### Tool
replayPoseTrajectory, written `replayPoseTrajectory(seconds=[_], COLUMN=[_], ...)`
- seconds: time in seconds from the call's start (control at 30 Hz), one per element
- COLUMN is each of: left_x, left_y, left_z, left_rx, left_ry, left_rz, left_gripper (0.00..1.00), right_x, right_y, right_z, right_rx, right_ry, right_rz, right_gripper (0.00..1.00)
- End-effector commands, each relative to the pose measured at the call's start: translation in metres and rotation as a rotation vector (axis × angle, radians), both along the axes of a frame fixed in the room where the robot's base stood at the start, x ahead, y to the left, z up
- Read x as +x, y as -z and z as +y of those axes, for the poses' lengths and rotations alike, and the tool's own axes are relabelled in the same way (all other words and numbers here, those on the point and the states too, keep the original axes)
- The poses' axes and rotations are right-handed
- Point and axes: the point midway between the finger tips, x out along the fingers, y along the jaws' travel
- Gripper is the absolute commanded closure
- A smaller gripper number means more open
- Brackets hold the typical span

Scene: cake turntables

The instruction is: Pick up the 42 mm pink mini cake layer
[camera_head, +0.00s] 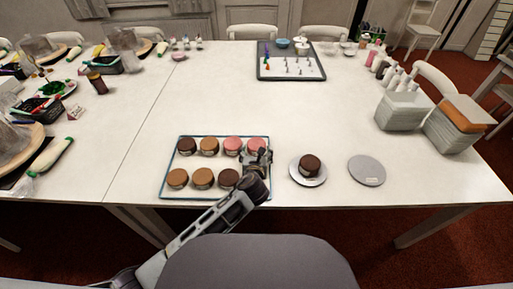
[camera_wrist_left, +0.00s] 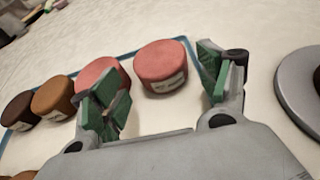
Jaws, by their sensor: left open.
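Two pink mini cake layers stand in the back row of the blue-rimmed tray (camera_head: 215,196): a left one (camera_head: 232,144) and a right one (camera_head: 257,143). Their labels are too small to read, so I cannot tell which is 42 mm. My left gripper (camera_head: 258,158) is open and empty, at the tray's right end just in front of the right pink layer. In the left wrist view the right pink layer (camera_wrist_left: 160,68) shows between the spread green-padded fingers, beyond them. The left pink layer (camera_wrist_left: 100,74) is partly hidden behind the left finger. My right gripper is not in view.
Brown and tan layers (camera_head: 202,178) fill the rest of the tray. Right of it stand a turntable (camera_head: 297,179) bearing a dark layer and a bare grey disc (camera_head: 367,171). A tray of piping nozzles (camera_head: 290,75) lies far back. The table's middle is clear.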

Motion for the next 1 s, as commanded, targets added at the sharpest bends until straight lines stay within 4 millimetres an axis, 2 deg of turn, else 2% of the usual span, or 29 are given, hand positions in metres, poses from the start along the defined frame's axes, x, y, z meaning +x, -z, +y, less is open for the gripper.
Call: replayPoseTrajectory(seconds=[0.2, 0.57, 0.77, 1.0], left_x=[0.005, 0.008, 0.023, 0.045], left_y=[0.002, 0.003, 0.008, 0.017], left_z=[0.0, 0.0, 0.0, 0.0], left_rx=[-0.001, -0.001, -0.001, 0.0], left_ry=[0.0, 0.0, -0.002, 0.0], left_rz=[0.001, 0.0, 0.0, 0.001], left_gripper=[0.24, 0.24, 0.24, 0.24], right_x=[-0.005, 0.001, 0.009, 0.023], right_y=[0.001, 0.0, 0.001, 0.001], right_z=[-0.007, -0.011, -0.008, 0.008], right_rx=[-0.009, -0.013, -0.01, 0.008], right_ry=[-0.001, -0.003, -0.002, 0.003], right_rz=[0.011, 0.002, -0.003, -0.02], right_gripper=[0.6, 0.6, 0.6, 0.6])
